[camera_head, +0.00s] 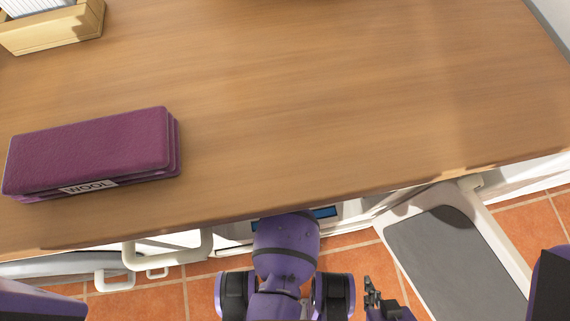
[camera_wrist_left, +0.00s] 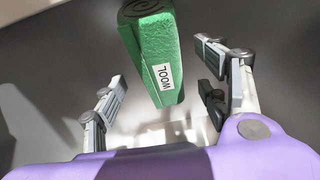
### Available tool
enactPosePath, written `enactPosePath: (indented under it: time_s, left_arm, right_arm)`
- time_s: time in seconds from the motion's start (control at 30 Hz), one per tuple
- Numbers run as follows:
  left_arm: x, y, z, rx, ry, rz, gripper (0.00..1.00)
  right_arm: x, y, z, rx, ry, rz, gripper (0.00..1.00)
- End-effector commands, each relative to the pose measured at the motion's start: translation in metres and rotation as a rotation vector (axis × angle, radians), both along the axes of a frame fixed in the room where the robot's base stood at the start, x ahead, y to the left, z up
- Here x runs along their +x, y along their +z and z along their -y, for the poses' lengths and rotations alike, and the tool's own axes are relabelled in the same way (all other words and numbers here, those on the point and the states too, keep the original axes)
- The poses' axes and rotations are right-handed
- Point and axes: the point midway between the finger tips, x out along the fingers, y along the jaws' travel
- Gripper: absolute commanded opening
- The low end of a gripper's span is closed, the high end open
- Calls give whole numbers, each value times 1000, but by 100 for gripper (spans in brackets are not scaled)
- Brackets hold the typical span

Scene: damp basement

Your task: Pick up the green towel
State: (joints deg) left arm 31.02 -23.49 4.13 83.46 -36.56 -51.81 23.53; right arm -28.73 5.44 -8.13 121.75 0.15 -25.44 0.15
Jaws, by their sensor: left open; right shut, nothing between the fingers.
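The green towel (camera_wrist_left: 158,50) shows only in the left wrist view. It is folded, with a spiral edge at the top and a white WOOL label. My left gripper (camera_wrist_left: 160,80) is open, with one finger on either side of the towel in that picture. Gaps show between the towel and both fingers, and I cannot tell how far ahead the towel is. In the head view, neither the green towel nor the left gripper shows. My right gripper (camera_head: 373,298) is shut and empty at the bottom, below the table's front edge.
A folded purple towel (camera_head: 90,150) with a WOOL label lies on the wooden table (camera_head: 330,110) at left. A light wooden box (camera_head: 55,32) stands at the back left. The table's middle is clear. A white-framed grey panel (camera_head: 450,265) stands by the table's front edge.

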Motion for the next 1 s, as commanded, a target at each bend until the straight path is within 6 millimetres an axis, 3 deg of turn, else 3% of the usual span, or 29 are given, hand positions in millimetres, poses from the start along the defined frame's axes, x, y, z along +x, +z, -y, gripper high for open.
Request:
enactPosePath:
  time_s: [0.03,0.2,0.43,0.83,1.0]
  left_arm:
    - [4,-12,0,0,-2,-2,67]
    - [13,-33,-2,1,-1,-3,67]
    - [15,-33,-2,-1,-1,0,67]
    - [14,-33,-2,-1,-1,-1,16]
    - [15,-33,-2,-1,-1,0,16]
  right_arm:
    - [2,-9,0,-1,8,-1,0]
    - [7,-21,-1,1,12,3,0]
    - [7,-20,-3,4,8,4,0]
    - [3,-20,-3,5,4,-2,0]
    - [3,-20,-3,6,4,-2,0]
